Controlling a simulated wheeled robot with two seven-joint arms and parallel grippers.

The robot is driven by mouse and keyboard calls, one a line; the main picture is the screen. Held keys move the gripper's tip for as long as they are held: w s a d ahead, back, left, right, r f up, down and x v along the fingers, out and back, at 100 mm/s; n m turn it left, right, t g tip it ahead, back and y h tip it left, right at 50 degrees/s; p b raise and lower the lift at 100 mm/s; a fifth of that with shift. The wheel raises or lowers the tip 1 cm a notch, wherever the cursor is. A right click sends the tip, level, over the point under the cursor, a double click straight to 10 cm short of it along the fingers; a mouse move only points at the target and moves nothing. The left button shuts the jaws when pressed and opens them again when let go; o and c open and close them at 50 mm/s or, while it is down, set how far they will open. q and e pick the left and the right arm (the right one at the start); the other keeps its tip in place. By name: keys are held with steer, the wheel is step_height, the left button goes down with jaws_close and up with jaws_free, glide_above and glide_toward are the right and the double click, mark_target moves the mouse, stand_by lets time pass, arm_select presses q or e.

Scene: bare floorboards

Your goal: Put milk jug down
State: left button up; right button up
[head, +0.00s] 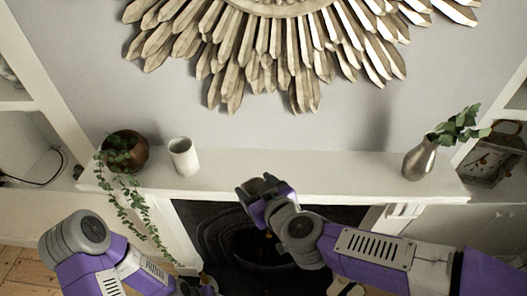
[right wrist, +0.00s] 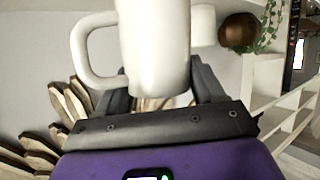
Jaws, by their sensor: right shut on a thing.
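The white milk jug (right wrist: 158,45) has a loop handle on its left side in the right wrist view. My right gripper (right wrist: 161,88) is shut on the jug's body, with one dark finger on each side. In the head view, the right gripper (head: 262,186) is in front of the middle of the white mantel shelf (head: 330,178). The jug cannot be made out there. My left arm comes in at the lower left, and its gripper is not clearly in view.
A white cup (head: 184,158) and a brown pot (head: 126,152) with a trailing plant stand on the shelf's left. A metal vase (head: 420,160) with leaves stands on its right. The shelf's middle looks clear. A sunburst frame (head: 275,45) hangs above, and the dark fireplace (head: 225,240) lies below.

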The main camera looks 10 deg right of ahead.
steer(key=w+d, duration=0.3)
steer(key=w, duration=0.6)
steer(key=w+d, duration=0.2)
steer(key=w, duration=0.7)
steer(key=f, duration=0.2)
steer(key=f+b, duration=0.1)
steer(key=f, duration=0.1)
steer(key=f+b, duration=0.1)
steer(key=f, duration=0.1)
steer(key=shift+s+f, duration=0.25)
steer(key=shift+f, duration=0.15)
steer(key=shift+w+f, duration=0.15)
steer(key=shift+w, duration=0.1)
steer(key=shift+s+f, duration=0.1)
steer(key=o, duration=1.2)
steer(key=shift+c, duration=0.2)
